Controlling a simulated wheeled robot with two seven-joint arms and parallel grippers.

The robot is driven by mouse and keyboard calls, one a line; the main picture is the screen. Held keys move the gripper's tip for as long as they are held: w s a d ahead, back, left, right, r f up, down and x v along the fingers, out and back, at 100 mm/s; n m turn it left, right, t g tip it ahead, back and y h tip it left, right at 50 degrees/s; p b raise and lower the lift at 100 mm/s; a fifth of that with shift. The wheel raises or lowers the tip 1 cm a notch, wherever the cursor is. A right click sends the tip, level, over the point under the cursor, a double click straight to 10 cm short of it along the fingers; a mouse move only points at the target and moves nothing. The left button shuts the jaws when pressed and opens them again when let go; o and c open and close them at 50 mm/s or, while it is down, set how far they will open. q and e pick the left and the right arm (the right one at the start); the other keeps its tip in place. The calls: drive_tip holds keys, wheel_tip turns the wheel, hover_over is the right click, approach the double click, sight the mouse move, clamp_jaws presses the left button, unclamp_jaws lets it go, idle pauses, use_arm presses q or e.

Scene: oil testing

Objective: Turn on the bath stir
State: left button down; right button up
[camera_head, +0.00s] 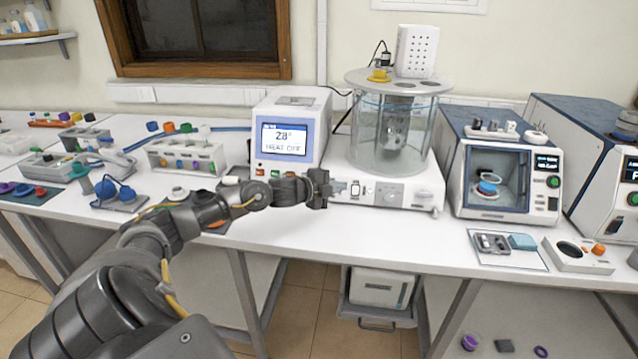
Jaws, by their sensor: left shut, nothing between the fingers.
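The bath is a clear glass cylinder (368,135) on a white base unit (425,192), with a round grey lid (362,80) on top. The front panel of the base carries a dial (390,193) and small switches (355,188). A white controller box (262,120) to its left has a lit screen (284,138) reading 28° and a line that looks like "HEAT OFF". My left gripper (326,189) is shut and empty, in front of the base's left end, close to the panel; I cannot tell if it touches. It hides the panel's left part. My right gripper is out of view.
A white test device (500,170) with a window stands to the right, with another beyond it. Racks (187,155) with coloured caps stand left. The bench front right of my gripper is clear.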

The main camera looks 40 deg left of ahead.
use_arm(q)
drive_tip(key=b+v, duration=0.1)
drive_tip(key=v, duration=0.5)
drive_tip(key=shift+r, duration=0.3)
drive_tip(key=shift+w+a, duration=0.1)
